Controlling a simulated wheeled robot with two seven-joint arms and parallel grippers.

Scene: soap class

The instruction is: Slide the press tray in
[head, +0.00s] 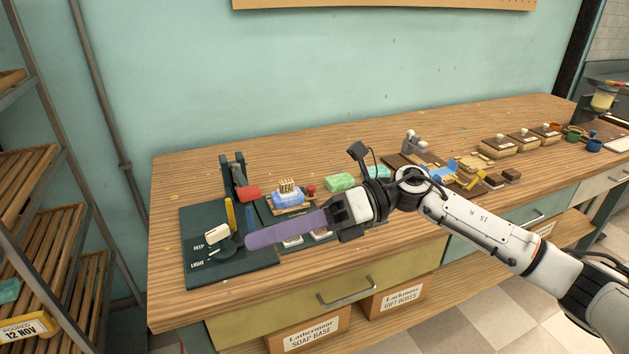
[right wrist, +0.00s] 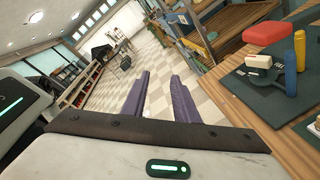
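The press stands on a dark green base at the left of the bench, with a red handle pad (head: 247,192) that also shows in the right wrist view (right wrist: 268,34). To its right a blue soap block (head: 288,199) with a stamp marked LEAF (head: 288,187) sits on what looks like the wooden press tray (head: 272,207). My right gripper (head: 250,240) reaches left in front of the tray, its purple fingers hiding part of the green base. In the right wrist view its fingers (right wrist: 160,82) are apart with nothing between them. My left gripper is not in view.
A green soap (head: 340,182) lies right of the tray. Stamps and coloured cups stand farther right. A shelf rack is at left; the bench's back strip is clear.

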